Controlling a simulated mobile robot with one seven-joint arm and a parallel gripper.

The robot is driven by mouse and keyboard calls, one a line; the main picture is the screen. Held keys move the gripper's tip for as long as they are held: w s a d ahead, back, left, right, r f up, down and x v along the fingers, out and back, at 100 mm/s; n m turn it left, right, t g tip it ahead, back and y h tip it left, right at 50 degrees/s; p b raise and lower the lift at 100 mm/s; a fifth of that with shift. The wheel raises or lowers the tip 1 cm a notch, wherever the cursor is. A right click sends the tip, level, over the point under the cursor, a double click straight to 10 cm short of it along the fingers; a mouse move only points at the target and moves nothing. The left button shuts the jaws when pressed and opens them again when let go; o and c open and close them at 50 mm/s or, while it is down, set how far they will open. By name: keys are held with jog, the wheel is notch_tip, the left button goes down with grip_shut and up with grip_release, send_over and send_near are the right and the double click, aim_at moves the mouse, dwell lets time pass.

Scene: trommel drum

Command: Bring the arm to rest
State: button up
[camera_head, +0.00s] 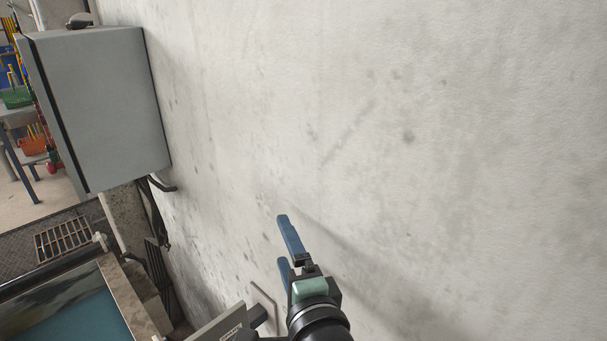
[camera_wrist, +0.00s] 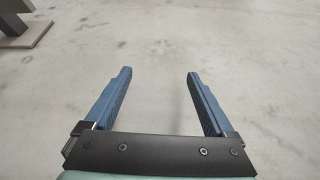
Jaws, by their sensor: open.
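My gripper (camera_head: 283,240) is at the lower middle of the head view, in front of the pale concrete wall (camera_head: 400,120). Its two blue fingers are spread apart with nothing between them. The fingertips look clear of any object. The gap between the gripper and the wall cannot be judged exactly.
A grey cabinet (camera_head: 105,105) hangs at the upper left, with dark cables (camera_head: 155,210) below it. A basin with blue-green contents (camera_head: 85,320) is at the lower left, near a floor grate (camera_head: 63,240). A grey plate-like object (camera_wrist: 28,32) shows at the wrist view's upper left corner.

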notch_tip(320, 180, up, 17)
jog(key=s+n+t+h+p, duration=0.1)
jog(key=n+t+h+p, duration=0.1)
jog(key=n+t, duration=0.3)
jog(key=s+d+r+n+t+h+p, duration=0.1)
jog(key=s+r+n+t, duration=0.2)
jog(key=r, duration=0.9)
jog(key=s+d+r+n+t+h+p, duration=0.1)
jog(key=s+r+n+t+h, duration=0.1)
jog(key=s+r+n, duration=0.5)
jog(key=s+r+t, duration=0.1)
jog(key=s+r, duration=0.2)
jog(key=r, duration=0.3)
jog(key=shift+s+d, duration=0.3)
jog(key=shift+s, duration=0.05)
